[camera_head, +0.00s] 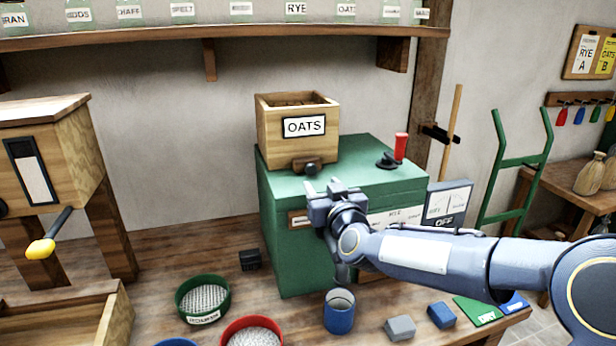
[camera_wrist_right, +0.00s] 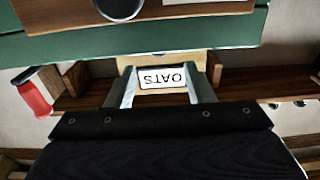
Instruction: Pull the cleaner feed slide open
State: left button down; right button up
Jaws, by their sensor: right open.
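The green cleaner (camera_head: 282,190) stands on the bench with the wooden OATS hopper (camera_head: 270,132) on top. Under the hopper label, a small wooden slide with a dark knob (camera_head: 312,169) sits at the cleaner's top front edge, seemingly pushed in. My right gripper (camera_head: 323,188) is open and empty, in front of the cleaner and just below that knob in the picture. The inverted right wrist view shows the OATS label (camera_wrist_right: 165,78) between its spread fingers (camera_wrist_right: 165,90). A wooden panel with a dark round knob (camera_wrist_right: 119,6) shows at that view's top. My left gripper is not in view.
A blue cup (camera_head: 339,316), a green sieve (camera_head: 203,297), a red sieve (camera_head: 252,334) and small blocks occupy the bench front. A yellow-tipped handle (camera_head: 41,248) projects at left.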

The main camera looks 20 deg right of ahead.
aim_at(312, 171)
jog(key=w+p, duration=0.1)
jog(key=w, duration=0.6)
jog(key=shift+w, duration=0.25)
